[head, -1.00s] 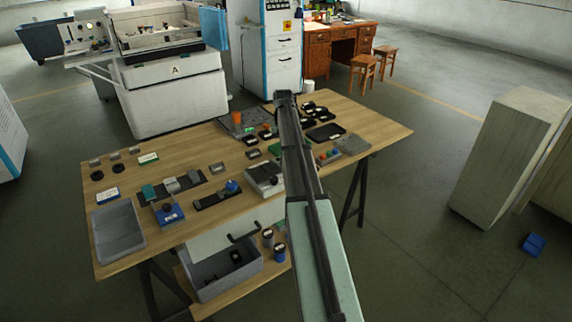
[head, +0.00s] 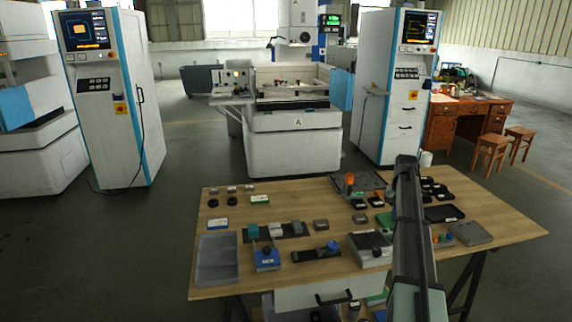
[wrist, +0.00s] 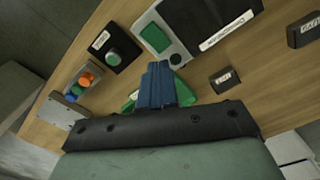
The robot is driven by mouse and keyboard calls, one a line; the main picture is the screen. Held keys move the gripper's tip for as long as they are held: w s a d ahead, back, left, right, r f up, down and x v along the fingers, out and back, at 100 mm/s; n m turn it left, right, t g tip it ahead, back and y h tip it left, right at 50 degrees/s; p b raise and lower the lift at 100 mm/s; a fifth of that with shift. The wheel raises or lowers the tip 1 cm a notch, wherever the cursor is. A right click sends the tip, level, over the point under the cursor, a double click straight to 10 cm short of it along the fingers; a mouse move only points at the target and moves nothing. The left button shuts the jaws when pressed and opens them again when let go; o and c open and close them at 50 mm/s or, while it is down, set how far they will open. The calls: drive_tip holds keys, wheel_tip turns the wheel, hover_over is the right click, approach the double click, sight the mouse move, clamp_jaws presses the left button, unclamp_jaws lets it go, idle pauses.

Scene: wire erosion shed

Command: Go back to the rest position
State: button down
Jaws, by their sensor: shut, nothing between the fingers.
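My gripper shows in the wrist view as dark blue fingers (wrist: 155,88) pressed together, with nothing between them. In that view it hangs above the wooden table (wrist: 262,90), over a green item partly hidden behind the fingers. In the head view my arm reaches up over the right half of the table (head: 215,290), and my fingertips cannot be made out there. A grey device with a green panel (wrist: 155,38) lies just beyond the fingers. A dark box with a green knob (wrist: 113,55) is to their left.
A white machine (head: 293,135) and cabinets (head: 392,90) stand behind. Open floor lies left of the table.

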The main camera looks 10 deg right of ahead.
drive_tip(key=s+d+f+m+h, duration=0.25)
drive_tip(key=s+d+f, duration=0.3)
drive_tip(key=d, duration=0.35)
drive_tip(key=s+d+f+m+h, duration=0.1)
drive_tip(key=s+d+f+h, duration=0.25)
drive_tip(key=s+d, duration=0.4)
drive_tip(key=s+d+f+m+g+h, duration=0.1)
drive_tip(key=s+d+f, duration=0.35)
drive_tip(key=f, duration=0.25)
drive_tip(key=s+d+f+m+g, duration=0.1)
drive_tip(key=s+d+f+m, duration=0.15)
drive_tip(key=s+f, duration=0.35)
drive_tip(key=s+a+f+n+y, duration=0.1)
drive_tip(key=s+a+f+n, duration=0.1)
drive_tip(key=a+f, duration=0.8)
drive_tip(key=s+a+f+n+y, duration=0.2)
drive_tip(key=a+f+n, duration=0.15)
drive_tip(key=a, duration=1.15)
drive_tip(key=s+a+f+n+y, duration=0.1)
drive_tip(key=a+f+n, duration=0.1)
drive_tip(key=a+f, duration=0.85)
drive_tip(key=s+a+f+n+g+y, duration=0.1)
drive_tip(key=s+a+n+g+y, duration=0.2)
drive_tip(key=s+a, duration=2.2)
drive_tip(key=shift+s+a+f+n+g, duration=0.15)
drive_tip(key=shift+a+f+n+g, duration=0.2)
drive_tip(key=shift+a+n+g, duration=0.75)
drive_tip(key=shift+a, duration=0.15)
